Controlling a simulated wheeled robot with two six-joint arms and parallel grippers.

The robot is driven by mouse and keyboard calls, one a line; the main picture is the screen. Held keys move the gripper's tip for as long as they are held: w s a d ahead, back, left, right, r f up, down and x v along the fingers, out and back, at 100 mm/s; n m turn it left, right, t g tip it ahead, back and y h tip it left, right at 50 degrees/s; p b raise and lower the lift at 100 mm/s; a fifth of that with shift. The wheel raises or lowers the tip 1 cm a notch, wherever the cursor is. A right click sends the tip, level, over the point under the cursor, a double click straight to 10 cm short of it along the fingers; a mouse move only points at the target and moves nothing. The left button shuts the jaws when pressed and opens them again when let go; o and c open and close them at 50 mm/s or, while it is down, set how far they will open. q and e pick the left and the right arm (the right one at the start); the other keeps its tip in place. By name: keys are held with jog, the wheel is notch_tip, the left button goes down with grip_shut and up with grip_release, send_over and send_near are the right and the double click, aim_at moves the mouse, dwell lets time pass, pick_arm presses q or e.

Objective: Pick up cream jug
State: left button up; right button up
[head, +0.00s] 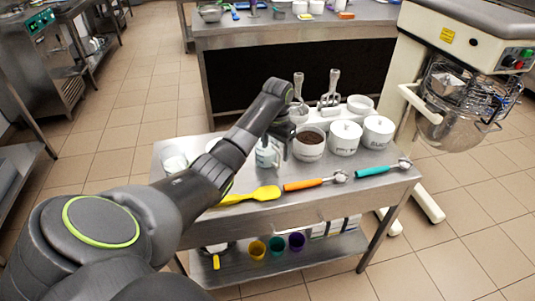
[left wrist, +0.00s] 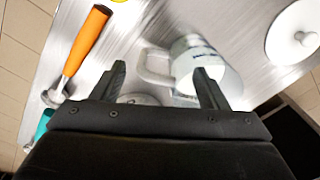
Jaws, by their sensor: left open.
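The cream jug (head: 266,156) is a small pale jug with a handle, standing on the steel table behind the yellow spatula. In the head view my arm and gripper partly hide it. In the left wrist view the jug (left wrist: 190,50) shows dark lettering, and its handle lies in line with the gap between my fingers. My left gripper (head: 281,136) is open and close to the jug; its fingers (left wrist: 160,70) point toward it. The right finger overlaps the jug's body in the picture; I cannot tell whether they touch. My right gripper is not in view.
A white pot with dark contents (head: 309,150) stands close right of the gripper. White lidded jars (head: 345,139) stand further right. The yellow spatula (head: 255,194), orange scoop (head: 306,184) and teal scoop (head: 375,171) lie along the front. A mixer (head: 455,95) stands behind right.

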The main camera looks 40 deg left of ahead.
aim_at(275, 164)
pick_arm(q)
notch_tip(275, 164, down, 5)
jog(key=shift+s+d+f+p, duration=0.1)
jog(key=shift+f+p, duration=0.05)
jog(key=shift+p, duration=0.2)
jog(key=c, duration=1.4)
